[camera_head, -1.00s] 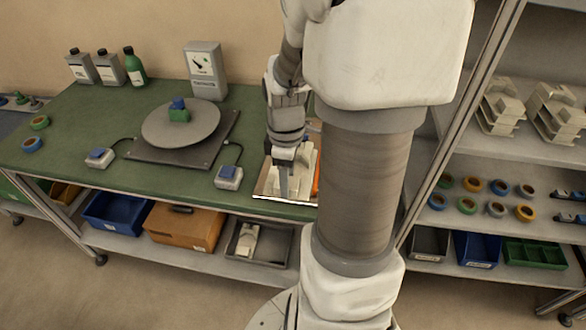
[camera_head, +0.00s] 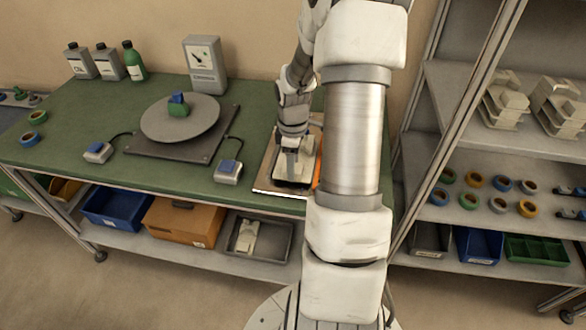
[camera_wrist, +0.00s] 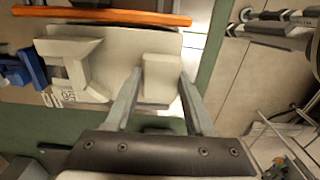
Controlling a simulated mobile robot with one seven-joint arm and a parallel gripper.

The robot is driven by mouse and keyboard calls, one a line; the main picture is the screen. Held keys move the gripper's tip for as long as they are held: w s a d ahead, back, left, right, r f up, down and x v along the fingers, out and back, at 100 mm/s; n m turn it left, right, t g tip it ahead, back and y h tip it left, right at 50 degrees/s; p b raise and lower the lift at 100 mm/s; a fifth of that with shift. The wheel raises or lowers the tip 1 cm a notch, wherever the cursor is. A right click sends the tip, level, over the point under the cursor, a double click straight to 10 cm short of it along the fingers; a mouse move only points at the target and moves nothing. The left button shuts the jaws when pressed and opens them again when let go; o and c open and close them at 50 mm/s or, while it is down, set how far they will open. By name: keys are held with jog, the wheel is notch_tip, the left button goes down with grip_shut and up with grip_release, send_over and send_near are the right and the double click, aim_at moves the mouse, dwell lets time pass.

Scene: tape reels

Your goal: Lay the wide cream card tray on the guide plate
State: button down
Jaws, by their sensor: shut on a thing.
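The wide cream card tray (camera_head: 300,168) is over the guide plate at the bench's front right, partly hidden by my arm. In the wrist view the tray (camera_wrist: 110,62) shows a raised block and a printed label on its left side. My gripper (camera_wrist: 160,85) is shut on the tray's raised block, one finger on each side. It also shows in the head view (camera_head: 293,158), above the plate. The guide plate (camera_head: 264,184) is a brown board with an orange strip (camera_wrist: 110,17) along one side. I cannot tell whether the tray touches the plate.
A turntable (camera_head: 180,119) with a green and blue piece stands left on the green bench (camera_head: 70,150). A switch box (camera_head: 228,172) sits just left of the plate. A shelf rack (camera_head: 470,220) with tape reels and cream holders stands right.

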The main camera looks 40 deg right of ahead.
jog(key=shift+f, duration=0.7)
jog(key=shift+f, duration=0.15)
jog(key=shift+c, duration=1.3)
grip_release()
notch_tip(320, 180, up, 12)
jog(key=p, duration=0.1)
jog(key=shift+r+p, duration=0.2)
jog(key=shift+p, duration=0.1)
